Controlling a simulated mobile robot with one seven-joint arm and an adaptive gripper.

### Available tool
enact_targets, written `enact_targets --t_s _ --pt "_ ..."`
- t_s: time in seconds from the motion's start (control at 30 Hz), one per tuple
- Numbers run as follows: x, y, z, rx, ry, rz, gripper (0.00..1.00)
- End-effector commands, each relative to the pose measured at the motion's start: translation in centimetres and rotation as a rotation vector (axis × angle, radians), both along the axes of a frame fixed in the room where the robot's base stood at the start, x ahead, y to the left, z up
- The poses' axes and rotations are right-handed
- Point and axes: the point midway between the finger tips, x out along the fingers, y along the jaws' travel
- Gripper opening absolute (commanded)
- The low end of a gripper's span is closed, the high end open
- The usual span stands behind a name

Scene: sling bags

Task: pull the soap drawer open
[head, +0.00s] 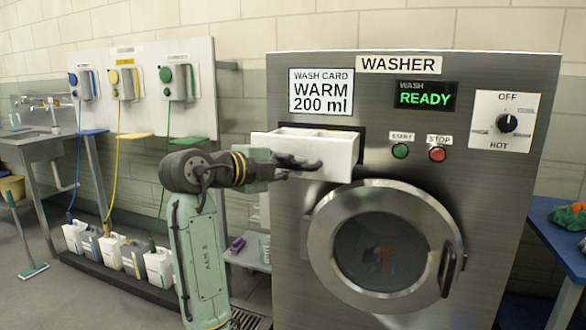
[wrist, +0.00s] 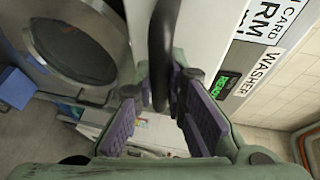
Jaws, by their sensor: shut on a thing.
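The white soap drawer (head: 340,158) stands out from the upper left of the washer's front, and its open top shows compartments. Its dark handle (head: 308,166) is on the drawer's front face. My gripper (head: 284,168) is at this handle in the head view, with the arm coming from the left. In the wrist view, the dark handle bar (wrist: 162,50) runs between the purple-padded fingers of my gripper (wrist: 165,95), and they are shut on it. The inside of the drawer is mostly hidden.
The washer (head: 470,200) has a shut round door (head: 385,250) below the drawer, and start (head: 400,151) and stop (head: 437,154) buttons to the right. Its display reads READY. A wash card (head: 321,92) reads WARM 200 ml. Dispensers and several jugs stand on the left.

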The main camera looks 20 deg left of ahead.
Motion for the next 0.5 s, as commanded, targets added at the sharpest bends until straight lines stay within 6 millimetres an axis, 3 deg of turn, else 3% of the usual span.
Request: enact_targets --t_s 0.4,0.43,0.5 --pt "-0.26 0.05 0.04 0.001 0.000 0.001 0.00" --pt "-0.26 0.05 0.04 0.001 0.000 0.001 0.13" --pt "-0.26 0.05 0.04 0.001 0.000 0.001 0.17"
